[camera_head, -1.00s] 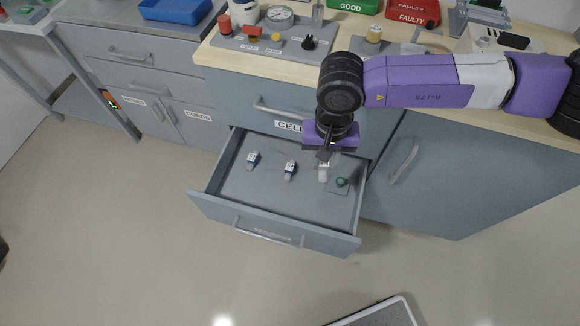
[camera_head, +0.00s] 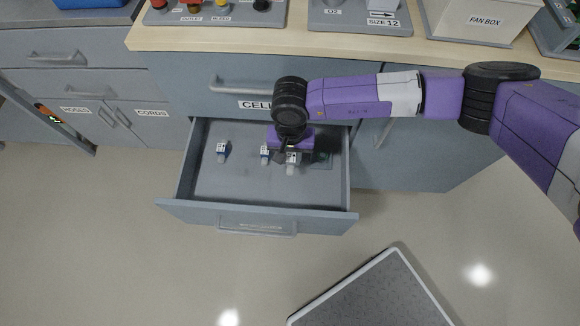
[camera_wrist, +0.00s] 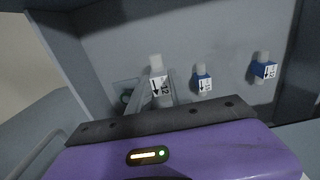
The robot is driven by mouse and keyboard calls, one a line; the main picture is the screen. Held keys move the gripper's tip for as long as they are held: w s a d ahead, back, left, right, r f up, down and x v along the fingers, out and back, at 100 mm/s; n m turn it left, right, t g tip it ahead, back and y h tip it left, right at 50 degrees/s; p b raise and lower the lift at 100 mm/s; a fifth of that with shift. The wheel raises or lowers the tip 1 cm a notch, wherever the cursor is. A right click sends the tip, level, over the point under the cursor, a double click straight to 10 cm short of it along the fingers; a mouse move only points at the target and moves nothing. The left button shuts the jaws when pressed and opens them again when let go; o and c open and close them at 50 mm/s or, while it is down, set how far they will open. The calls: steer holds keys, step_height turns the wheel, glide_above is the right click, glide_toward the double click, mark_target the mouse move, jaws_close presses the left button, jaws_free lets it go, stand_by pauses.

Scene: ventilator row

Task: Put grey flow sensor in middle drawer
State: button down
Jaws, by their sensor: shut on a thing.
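The grey flow sensor (camera_head: 291,169) is pale grey with a white arrow label. My gripper (camera_head: 289,151) points down into the open drawer (camera_head: 190,209) and is shut on the sensor, near the drawer's right half. The wrist view shows the sensor (camera_wrist: 157,79) between the fingers, close to the drawer floor; I cannot tell whether it touches. Two blue-and-white sensors stand on the drawer floor to the left in the head view: a near one (camera_head: 265,154) and a farther one (camera_head: 222,151). My gripper partly hides the drawer's back right.
A dark green item on a small square pad (camera_head: 323,160) lies right of the gripper in the drawer. A closed drawer front lettered "CELL" (camera_head: 180,88) is above. A grey-topped platform (camera_head: 375,295) is on the floor.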

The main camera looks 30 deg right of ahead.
mark_target(291, 168)
steer(key=shift+f+b, duration=0.55)
steer(key=shift+f, duration=3)
steer(key=shift+f, duration=0.2)
steer(key=c, duration=1.2)
jaws_free()
step_height(291, 168, up, 12)
steer(key=shift+r+p, duration=0.2)
steer(key=shift+p, duration=0.75)
